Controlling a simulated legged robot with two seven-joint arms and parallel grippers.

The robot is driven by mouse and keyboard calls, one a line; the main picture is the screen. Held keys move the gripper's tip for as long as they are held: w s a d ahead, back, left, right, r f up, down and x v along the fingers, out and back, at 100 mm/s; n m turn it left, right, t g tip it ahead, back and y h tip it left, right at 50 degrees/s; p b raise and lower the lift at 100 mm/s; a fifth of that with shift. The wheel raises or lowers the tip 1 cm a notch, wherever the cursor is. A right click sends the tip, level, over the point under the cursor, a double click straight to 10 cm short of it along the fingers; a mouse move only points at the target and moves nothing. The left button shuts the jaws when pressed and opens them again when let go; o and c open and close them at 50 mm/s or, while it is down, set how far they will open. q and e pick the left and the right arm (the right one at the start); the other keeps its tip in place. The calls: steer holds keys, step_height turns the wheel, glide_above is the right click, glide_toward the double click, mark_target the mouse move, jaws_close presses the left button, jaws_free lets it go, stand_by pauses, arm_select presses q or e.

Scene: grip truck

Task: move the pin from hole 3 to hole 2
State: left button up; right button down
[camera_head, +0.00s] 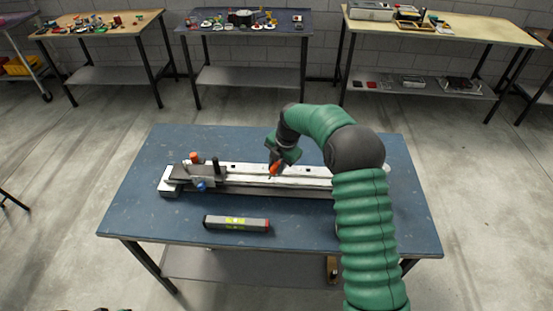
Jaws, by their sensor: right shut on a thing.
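A long metal rail (305,182) with a pale top lies along the blue table. Its holes are too small to number from here. A dark truck (190,178) with an orange knob, a blue knob and a black upright post sits at the rail's left end. My right gripper (273,169), with orange at its tip, is over the middle of the rail, pointing down. It is shut on the pin, which is mostly hidden by the fingers. I cannot tell whether the pin's lower end is in a hole or above the rail.
A dark box-like bar (236,223) with a yellow-green label and red end lies on the table (155,218) in front of the rail. My right arm covers the rail's right part. Three benches with tools stand along the back wall. The table's front left is clear.

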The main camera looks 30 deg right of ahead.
steer(key=s+a+b, duration=0.1)
steer(key=s+a, duration=0.3)
steer(key=s, duration=0.3)
steer(key=w+p+v, duration=0.1)
steer(key=p+v, duration=0.5)
steer(key=v, duration=0.2)
steer(key=shift+a+r+p, duration=0.25)
steer(key=shift+a+p, duration=0.05)
steer(key=shift+a, duration=0.25)
